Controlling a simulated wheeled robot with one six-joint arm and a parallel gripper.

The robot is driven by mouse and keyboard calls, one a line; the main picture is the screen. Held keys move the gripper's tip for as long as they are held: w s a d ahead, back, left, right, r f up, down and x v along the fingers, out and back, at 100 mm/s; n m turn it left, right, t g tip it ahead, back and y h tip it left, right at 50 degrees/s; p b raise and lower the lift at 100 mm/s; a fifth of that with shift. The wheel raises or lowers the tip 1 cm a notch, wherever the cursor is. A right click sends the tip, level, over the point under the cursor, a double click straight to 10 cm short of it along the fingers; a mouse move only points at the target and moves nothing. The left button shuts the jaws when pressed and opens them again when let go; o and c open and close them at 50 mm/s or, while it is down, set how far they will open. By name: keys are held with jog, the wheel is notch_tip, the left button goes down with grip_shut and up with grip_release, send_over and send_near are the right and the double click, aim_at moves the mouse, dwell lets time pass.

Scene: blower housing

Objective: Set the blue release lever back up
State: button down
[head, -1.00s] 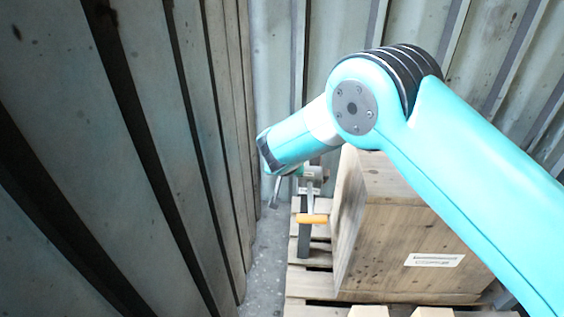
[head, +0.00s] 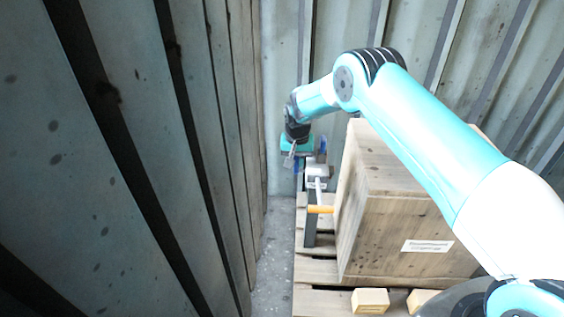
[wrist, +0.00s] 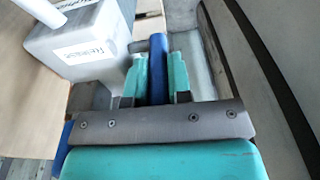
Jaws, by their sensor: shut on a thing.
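The blue release lever (wrist: 158,58) shows in the wrist view as a blue bar between the two teal fingers of my gripper (wrist: 159,75). My gripper is shut on it. The grey blower housing (wrist: 88,42), with a white label, is just left of the fingers. In the head view my gripper (head: 290,158) points down beside the grey housing (head: 318,172), which sits on a dark post. My gripper and wrist hide much of the lever there, so its tilt is hard to tell.
An orange-ended handle (head: 320,209) hangs below the housing. A wooden crate (head: 400,220) stands close on the right, on a pallet (head: 316,270). Corrugated container walls (head: 150,150) close off the left and back. A narrow strip of floor (head: 272,260) is free.

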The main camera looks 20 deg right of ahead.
dwell(0.4)
jog(key=c, duration=1.3)
grip_release()
jog(key=r+p, duration=0.1)
jog(key=r, duration=0.4)
jog(key=s+r+p, duration=0.1)
jog(key=r, duration=1.1)
jog(key=shift+s+a+r+p, duration=0.15)
jog(key=shift+s+a+p, duration=0.15)
jog(key=shift+s+p, duration=0.1)
